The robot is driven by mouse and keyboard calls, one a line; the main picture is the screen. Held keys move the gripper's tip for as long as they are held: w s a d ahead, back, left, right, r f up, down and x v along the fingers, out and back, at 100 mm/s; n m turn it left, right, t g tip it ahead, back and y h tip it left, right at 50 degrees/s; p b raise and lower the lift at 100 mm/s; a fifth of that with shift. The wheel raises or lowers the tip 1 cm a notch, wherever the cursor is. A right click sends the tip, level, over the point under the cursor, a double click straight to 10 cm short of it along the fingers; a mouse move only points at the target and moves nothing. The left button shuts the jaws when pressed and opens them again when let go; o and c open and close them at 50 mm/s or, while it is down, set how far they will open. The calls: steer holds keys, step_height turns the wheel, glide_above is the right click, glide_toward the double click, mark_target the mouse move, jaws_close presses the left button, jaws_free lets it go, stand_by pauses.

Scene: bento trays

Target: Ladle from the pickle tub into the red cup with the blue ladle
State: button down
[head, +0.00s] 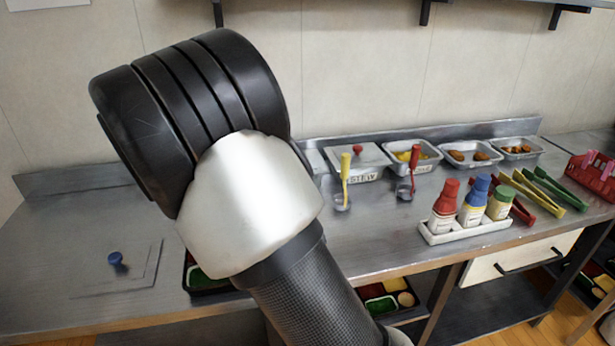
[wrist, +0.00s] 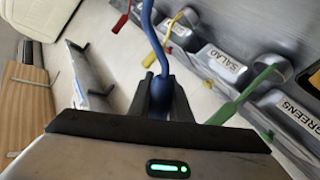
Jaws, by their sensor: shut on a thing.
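My gripper (wrist: 160,92) is shut on the handle of the blue ladle (wrist: 157,42) in the wrist view. The handle runs up out of the top edge, so the bowl of the ladle is out of view. In the head view my arm covers the gripper and the ladle. I cannot make out the pickle tub; the labels I can read in the wrist view are on the salad tub (wrist: 222,68) and the greens tub (wrist: 298,112). A tray in the lower part of the head view has a red part (head: 371,291), but I cannot tell whether it is the red cup.
A flat lid (head: 135,278) with a blue knob lies at the left of the counter. Yellow (head: 345,178) and red (head: 413,165) ladles stand in front of the tub row. A bottle rack (head: 470,234), tongs (head: 540,195) and a red basket (head: 595,178) are at the right.

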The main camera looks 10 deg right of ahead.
steer(key=shift+w+a+f+n+g+h+p, duration=0.1)
steer(key=shift+w+a+f+n+g+p, duration=0.4)
steer(key=shift+w+f+n, duration=0.45)
steer(key=shift+w+a+f+n+g+h+p, duration=0.1)
steer(key=shift+w+a+f+n+g+p, duration=0.35)
steer(key=shift+f+n, duration=0.75)
steer(key=shift+w+a+f+n+g+h+p, duration=0.1)
steer(key=shift+w+a+f+n+g+p, duration=0.15)
steer(key=shift+w+a+f+n+p, duration=0.55)
steer(key=shift+w+d+f+n, duration=0.25)
steer(key=shift+d, duration=0.1)
